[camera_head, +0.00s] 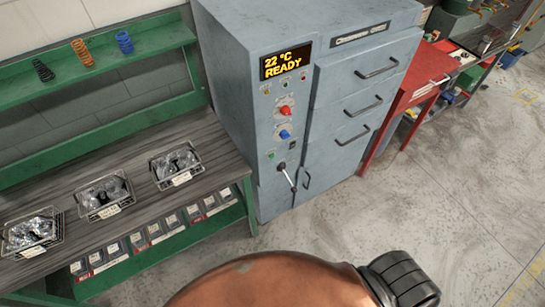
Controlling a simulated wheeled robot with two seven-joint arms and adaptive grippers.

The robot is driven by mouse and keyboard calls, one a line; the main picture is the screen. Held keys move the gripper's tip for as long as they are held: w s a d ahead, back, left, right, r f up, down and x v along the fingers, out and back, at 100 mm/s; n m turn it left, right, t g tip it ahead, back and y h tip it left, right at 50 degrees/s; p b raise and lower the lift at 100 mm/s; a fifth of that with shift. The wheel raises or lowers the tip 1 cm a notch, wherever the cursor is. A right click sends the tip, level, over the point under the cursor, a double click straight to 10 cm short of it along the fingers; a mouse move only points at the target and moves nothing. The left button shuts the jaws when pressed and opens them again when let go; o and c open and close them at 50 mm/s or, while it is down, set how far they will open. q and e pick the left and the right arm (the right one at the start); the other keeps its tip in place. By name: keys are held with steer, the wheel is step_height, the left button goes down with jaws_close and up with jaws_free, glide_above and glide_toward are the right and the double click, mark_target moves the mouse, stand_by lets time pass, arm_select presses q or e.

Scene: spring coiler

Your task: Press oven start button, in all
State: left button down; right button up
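The grey-blue oven (235,50) stands upright in the middle of the head view. Its display (285,61) reads "22 °C READY" in yellow. Below it are small indicator lights, a red knob (285,111) and a blue knob (285,134). A small green button (271,155) sits low on the panel, with a small dark control (292,145) to its right. I cannot read any label by the button. Neither gripper is in view, and nothing touches the panel.
A copper-coloured rounded part with a dark ridged end fills the bottom middle and seems to be mine. A lever (287,177) sticks out below the panel. A green bench (140,199) with wire baskets stands left, a red table (417,79) right. The floor (440,190) at right is clear.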

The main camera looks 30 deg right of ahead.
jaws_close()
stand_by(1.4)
